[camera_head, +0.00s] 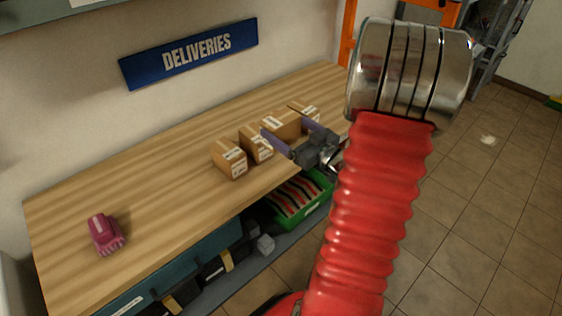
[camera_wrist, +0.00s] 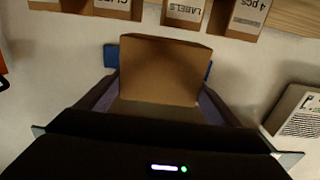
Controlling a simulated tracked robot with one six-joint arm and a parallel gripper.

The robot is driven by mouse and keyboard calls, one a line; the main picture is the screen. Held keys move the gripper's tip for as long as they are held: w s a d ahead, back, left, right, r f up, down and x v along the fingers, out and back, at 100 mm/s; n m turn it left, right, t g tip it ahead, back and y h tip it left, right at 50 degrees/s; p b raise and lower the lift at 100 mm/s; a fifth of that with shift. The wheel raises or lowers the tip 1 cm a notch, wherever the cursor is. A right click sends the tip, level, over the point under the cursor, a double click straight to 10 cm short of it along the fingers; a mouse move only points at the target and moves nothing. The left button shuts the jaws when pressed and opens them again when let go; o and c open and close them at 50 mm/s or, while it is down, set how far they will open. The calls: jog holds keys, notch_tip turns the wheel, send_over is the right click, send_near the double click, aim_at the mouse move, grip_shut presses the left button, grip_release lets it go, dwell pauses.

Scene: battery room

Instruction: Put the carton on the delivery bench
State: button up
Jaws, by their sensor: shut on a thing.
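My gripper (camera_head: 291,132) has its two purple fingers on either side of a brown carton (camera_head: 282,122). The same carton (camera_wrist: 160,70) fills the space between the fingers in the wrist view, its plain brown face towards me. The carton appears over the right part of the wooden delivery bench (camera_head: 160,190), under the blue DELIVERIES sign (camera_head: 190,53). I cannot tell whether its underside touches the bench top. The gripper hides part of its front.
Two labelled cartons (camera_head: 229,158) (camera_head: 255,143) stand just left of the held one, and another (camera_head: 306,109) is close behind it on the right. A pink object (camera_head: 105,234) lies at the bench's left. A green crate (camera_head: 308,207) is below. The bench's left middle is clear.

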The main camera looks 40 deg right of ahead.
jog(key=shift+f, duration=2.85)
jog(key=shift+f, duration=2.1)
jog(key=o, duration=1.2)
jog(key=shift+f, duration=0.1)
jog(key=s, duration=1.2)
jog(key=shift+d, duration=0.1)
